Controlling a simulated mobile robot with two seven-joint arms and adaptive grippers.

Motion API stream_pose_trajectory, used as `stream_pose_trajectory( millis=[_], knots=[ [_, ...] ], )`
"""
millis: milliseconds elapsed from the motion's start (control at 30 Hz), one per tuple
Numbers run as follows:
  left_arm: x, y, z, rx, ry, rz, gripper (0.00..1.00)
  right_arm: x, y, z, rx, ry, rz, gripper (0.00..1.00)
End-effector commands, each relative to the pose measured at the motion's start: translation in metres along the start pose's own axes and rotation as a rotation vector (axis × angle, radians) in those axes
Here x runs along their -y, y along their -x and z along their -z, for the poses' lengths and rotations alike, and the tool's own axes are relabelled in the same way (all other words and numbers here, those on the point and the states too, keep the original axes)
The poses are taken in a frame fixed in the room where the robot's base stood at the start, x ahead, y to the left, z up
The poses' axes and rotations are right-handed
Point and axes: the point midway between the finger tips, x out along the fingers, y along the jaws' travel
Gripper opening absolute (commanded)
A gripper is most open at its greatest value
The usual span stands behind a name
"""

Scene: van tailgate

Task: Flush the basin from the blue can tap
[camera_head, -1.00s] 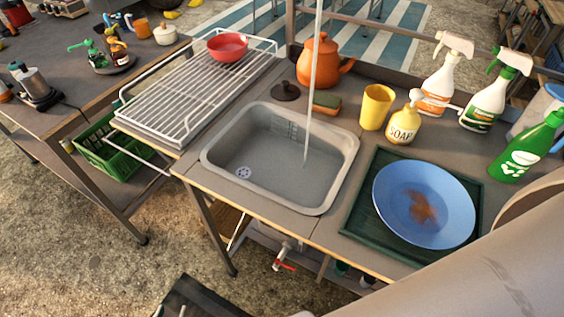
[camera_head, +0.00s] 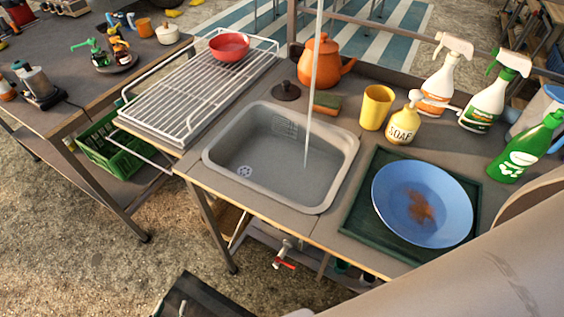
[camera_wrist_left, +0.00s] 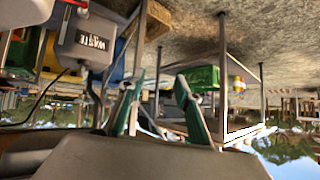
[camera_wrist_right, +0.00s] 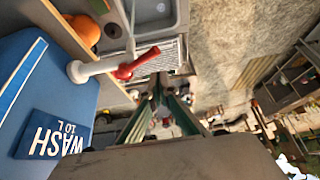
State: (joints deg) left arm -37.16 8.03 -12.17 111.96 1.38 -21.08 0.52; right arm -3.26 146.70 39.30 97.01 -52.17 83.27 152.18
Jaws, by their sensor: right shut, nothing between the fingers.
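The grey basin (camera_head: 225,165) is set in the counter, with a round drain at its left end. A thin stream of water (camera_head: 312,80) falls into it from above the head view. The blue can (camera_wrist_right: 40,85), labelled WASH 10 L, shows in the right wrist view. Its white tap with a red lever (camera_wrist_right: 138,63) sticks out towards the basin. My right gripper (camera_wrist_right: 157,82) is shut and empty beside the red lever; I cannot tell whether it touches. My left gripper (camera_wrist_left: 158,80) is open and empty, below counter height, with the grey WASTE container (camera_wrist_left: 88,40) nearby.
A blue plate (camera_head: 400,185) with a brown stain lies on a dark green tray (camera_head: 355,228). A yellow cup (camera_head: 376,105), soap bottle (camera_head: 402,125) and spray bottles stand behind. A red-handled valve (camera_head: 284,262) hangs below the basin. A wire rack (camera_head: 180,105) stands left.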

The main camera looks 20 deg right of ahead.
Motion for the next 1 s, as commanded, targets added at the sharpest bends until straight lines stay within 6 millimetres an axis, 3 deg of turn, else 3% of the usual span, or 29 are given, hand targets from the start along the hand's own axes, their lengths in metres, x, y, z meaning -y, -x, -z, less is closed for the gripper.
stream_pose_trajectory(
  millis=[467,1000],
  knots=[
    [0.001,0.002,0.007,-0.010,-0.001,0.002,0.33,0.007,-0.005,0.009,-0.002,0.000,-0.001,0.00],
    [-0.012,-0.012,-0.050,0.053,0.012,-0.016,0.33,0.006,-0.040,-0.010,0.001,-0.001,0.001,0.00]
  ],
)
